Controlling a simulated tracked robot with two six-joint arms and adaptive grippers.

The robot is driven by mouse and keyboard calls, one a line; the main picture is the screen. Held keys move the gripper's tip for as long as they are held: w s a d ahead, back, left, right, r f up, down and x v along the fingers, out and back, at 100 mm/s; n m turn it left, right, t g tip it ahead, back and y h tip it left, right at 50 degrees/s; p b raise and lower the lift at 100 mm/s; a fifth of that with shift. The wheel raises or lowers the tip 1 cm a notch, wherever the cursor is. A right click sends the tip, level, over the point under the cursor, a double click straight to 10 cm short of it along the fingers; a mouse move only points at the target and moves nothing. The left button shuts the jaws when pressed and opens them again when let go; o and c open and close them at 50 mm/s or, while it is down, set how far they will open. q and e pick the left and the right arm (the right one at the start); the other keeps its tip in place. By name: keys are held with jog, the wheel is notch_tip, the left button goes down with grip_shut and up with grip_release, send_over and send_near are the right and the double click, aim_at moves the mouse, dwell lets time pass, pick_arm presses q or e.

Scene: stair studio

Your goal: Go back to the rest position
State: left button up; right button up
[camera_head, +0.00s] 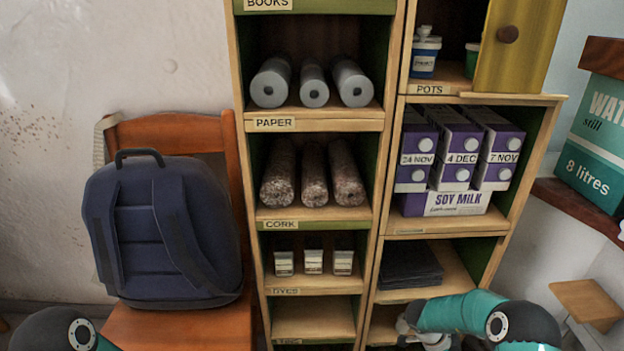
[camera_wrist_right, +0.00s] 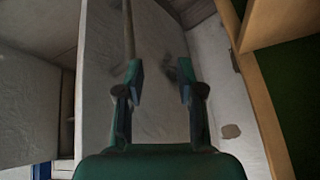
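The task names no object, only my arms. In the right wrist view my right gripper (camera_wrist_right: 160,82) is open, its two fingers well apart with nothing between them. Behind the fingers are pale, marked surfaces. Only a dark and teal piece of my left arm shows at the lower left corner, and my left gripper is out of the picture.
A wooden shelf unit (camera_head: 376,220) holds grey paper rolls (camera_head: 313,86), cork rolls (camera_head: 314,176), dye jars (camera_head: 313,262) and soy milk cartons (camera_head: 456,150). A blue backpack (camera_head: 150,225) sits on a wooden chair (camera_head: 180,325). A water box (camera_head: 596,145) stands on a ledge at right.

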jog(key=s+a+f+n+t+y, duration=0.2)
jog(key=a+n+t, duration=0.1)
jog(key=a+n, duration=0.3)
jog(key=s+a+f+n+t+y, duration=0.2)
jog(key=a+f+n, duration=0.1)
jog(key=a+n, duration=0.3)
jog(key=s+a+r+n+g+y, duration=0.1)
jog(key=s+a+n+g+y, duration=0.2)
jog(key=s+a, duration=0.55)
jog(key=s+a+r+n+g+y, duration=0.1)
jog(key=s+a+n+y, duration=0.3)
jog(key=s, duration=0.7)
notch_tip(320, 180, up, 33)
jog(key=n+p, duration=0.1)
jog(key=p, duration=3.2)
jog(key=shift+w+a+t+h, duration=0.3)
jog(key=shift+w+a, duration=0.15)
jog(key=shift+f, duration=0.1)
